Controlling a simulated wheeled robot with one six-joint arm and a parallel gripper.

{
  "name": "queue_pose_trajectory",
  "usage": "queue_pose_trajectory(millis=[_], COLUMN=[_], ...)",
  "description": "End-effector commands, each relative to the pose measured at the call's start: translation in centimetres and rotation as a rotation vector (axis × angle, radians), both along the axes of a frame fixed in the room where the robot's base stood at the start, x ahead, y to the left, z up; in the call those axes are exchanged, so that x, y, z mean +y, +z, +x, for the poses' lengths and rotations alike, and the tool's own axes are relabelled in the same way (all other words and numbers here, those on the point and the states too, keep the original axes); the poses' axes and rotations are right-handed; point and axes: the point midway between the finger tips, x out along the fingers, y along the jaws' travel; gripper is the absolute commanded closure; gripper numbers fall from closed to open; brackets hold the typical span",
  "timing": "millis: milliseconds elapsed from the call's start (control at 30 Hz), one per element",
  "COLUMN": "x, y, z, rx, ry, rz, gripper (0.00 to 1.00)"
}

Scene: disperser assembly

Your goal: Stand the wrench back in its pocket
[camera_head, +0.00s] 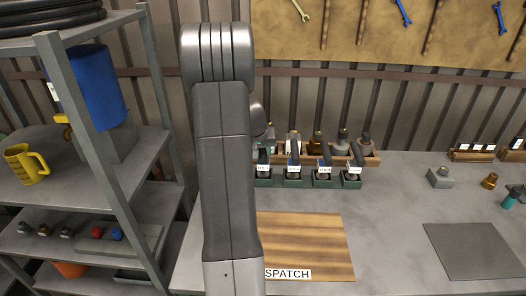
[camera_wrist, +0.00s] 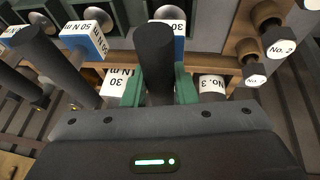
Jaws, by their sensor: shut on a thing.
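In the wrist view my gripper (camera_wrist: 158,88) has its two green fingers closed on the black handle of a wrench (camera_wrist: 154,50). A blue tag reading 30 (camera_wrist: 179,27) shows just behind that handle, partly hidden by it. Dark green pockets (camera_wrist: 198,14) line the top of the wrist view. I cannot tell whether the held wrench sits in a pocket. In the head view the row of green pockets (camera_head: 322,182) stands on the bench with dark-handled wrenches upright. My arm covers the row's left end and hides my gripper there.
Beside the held wrench stands another with a blue 50 N m tag (camera_wrist: 85,38), close to the fingers. A wooden rack (camera_head: 372,158) with several tools is behind the pockets. A striped wooden board (camera_head: 310,240) and a grey mat (camera_head: 475,250) lie in front.

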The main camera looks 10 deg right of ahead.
Motion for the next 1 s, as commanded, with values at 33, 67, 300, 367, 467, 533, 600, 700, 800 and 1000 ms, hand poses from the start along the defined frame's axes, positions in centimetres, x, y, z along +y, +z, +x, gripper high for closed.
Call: queue_pose_trajectory(millis=[33, 67, 300, 367, 467, 533, 600, 700, 800, 1000], x=[0.0, 0.0, 0.0, 0.0, 0.0, 0.0, 0.1, 0.5, 1.0, 1.8], y=[-0.2, -0.2, -0.1, -0.1, 0.0, 0.3, 0.7, 2.0, 3.8, 7.4], z=[0.1, 0.0, 0.0, 0.0, 0.0, 0.0, -0.2, -0.7, -1.3, -2.8], rx=[-0.003, 0.0, 0.0, 0.0, 0.0, 0.0, -0.003, -0.004, -0.005, -0.005], ry=[0.0, 0.0, 0.0, 0.0, 0.0, 0.0, 0.0, 0.002, 0.002, 0.001], rz=[-0.001, 0.0, 0.0, 0.0, 0.0, 0.0, -0.001, -0.001, 0.0, 0.0], gripper=[1.0, 0.71, 0.53, 0.53, 0.53, 0.53, 0.53, 0.53, 0.53, 0.53])
